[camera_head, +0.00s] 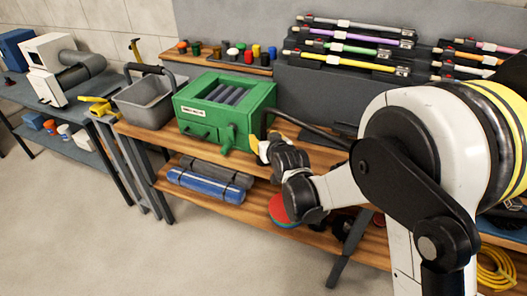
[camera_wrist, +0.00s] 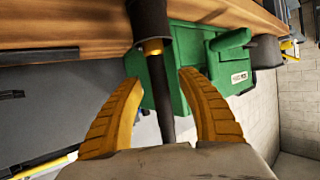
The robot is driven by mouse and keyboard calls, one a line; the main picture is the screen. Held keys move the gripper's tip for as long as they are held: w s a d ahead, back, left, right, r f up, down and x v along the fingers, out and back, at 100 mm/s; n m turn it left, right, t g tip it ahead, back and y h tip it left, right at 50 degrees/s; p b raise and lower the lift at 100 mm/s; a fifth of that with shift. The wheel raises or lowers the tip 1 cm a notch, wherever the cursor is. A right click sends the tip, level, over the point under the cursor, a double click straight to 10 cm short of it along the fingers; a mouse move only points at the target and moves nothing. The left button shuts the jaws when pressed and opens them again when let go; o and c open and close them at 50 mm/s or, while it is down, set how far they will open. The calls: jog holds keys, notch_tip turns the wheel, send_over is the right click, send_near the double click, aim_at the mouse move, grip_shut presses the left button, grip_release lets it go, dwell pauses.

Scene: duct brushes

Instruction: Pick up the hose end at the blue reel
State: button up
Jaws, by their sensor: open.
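My gripper (camera_head: 262,146) is at the right front of the green machine (camera_head: 222,98), over the bench's front edge. In the wrist view its two yellow fingers (camera_wrist: 163,112) are open and apart. A dark rod or hose (camera_wrist: 158,85) with a brass collar (camera_wrist: 152,47) and a wider black end (camera_wrist: 150,18) runs between them. I cannot tell whether the fingers touch it. The green machine also shows behind the fingers in the wrist view (camera_wrist: 180,68). I cannot make out a blue reel for certain, nor whether this dark piece is its hose end.
The wooden bench (camera_head: 145,131) carries a grey bin (camera_head: 150,101). Blue and grey rolls (camera_head: 205,188) lie on its lower shelf. Several coloured brushes (camera_head: 350,60) hang at the back. A coiled yellow hose (camera_head: 497,268) lies at lower right. The floor in front is clear.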

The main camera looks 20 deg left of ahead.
aim_at(264, 125)
grip_shut()
notch_tip(264, 125, up, 10)
jog(key=p, duration=0.4)
jog(key=shift+r+p, duration=0.1)
jog(key=shift+p, duration=0.3)
